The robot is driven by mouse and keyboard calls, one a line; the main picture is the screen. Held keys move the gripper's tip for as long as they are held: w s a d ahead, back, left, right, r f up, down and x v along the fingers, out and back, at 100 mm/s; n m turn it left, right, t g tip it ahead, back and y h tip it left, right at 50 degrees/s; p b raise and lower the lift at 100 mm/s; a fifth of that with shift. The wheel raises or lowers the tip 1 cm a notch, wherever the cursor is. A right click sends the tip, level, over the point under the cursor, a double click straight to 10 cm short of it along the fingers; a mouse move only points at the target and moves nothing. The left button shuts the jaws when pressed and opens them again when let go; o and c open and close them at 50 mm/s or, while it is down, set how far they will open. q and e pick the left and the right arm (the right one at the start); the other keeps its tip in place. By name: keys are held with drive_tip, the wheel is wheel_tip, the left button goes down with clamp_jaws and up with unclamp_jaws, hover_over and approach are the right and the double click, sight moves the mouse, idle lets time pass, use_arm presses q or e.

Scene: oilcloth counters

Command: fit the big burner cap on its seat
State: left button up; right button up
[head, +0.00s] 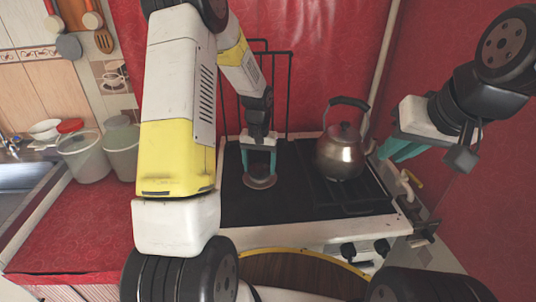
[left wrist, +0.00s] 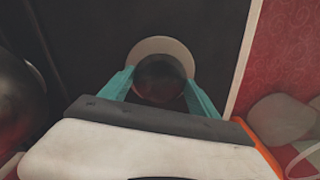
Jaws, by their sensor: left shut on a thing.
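My left gripper (head: 259,172) points down over the left part of the black stove top, its teal fingers on either side of the dark round burner cap. In the left wrist view the cap (left wrist: 160,82) sits between the fingertips (left wrist: 160,92), which are shut on it. A pale round burner seat (head: 260,183) shows below the fingers; its rim (left wrist: 158,44) curves around the far side of the cap in the wrist view. I cannot tell whether cap and seat touch. My right gripper (head: 402,148) is at the right, away from the burner; its finger gap is unclear.
A metal kettle (head: 340,150) stands on the dark grate (head: 352,196) at the stove's right. A black wire rack (head: 285,95) rises behind the stove. Clear bins (head: 83,158) stand at the left. The stove top (head: 240,208) in front of the seat is bare.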

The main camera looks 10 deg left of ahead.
use_arm(q)
drive_tip(key=shift+f, duration=0.45)
idle(1.1)
drive_tip(key=o, duration=1.5)
drive_tip(key=shift+c, duration=0.2)
drive_tip(key=shift+o, duration=0.4)
drive_tip(key=shift+r, duration=4)
